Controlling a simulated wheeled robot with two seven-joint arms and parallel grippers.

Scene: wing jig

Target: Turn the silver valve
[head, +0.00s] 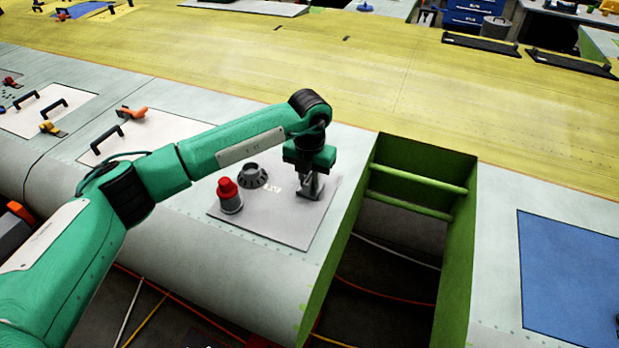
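My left gripper (313,187) points down at the right part of a grey panel (268,223) on the wing surface. Silver-grey metal shows at and below its fingers; I cannot tell how much of this is the silver valve and how much is the fingers. Whether the fingers are open or shut on it is hidden at this angle. To the left on the same panel stand a dark grey round knob (253,176) with a notched rim and a red-topped cylinder (229,195). My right gripper is not in view.
Right of the panel is a deep green-walled opening (418,190) with cross bars and cables below. A blue panel (575,275) lies farther right. White panels with black handles (107,140) are at left. The yellow wing skin (400,85) behind is mostly clear.

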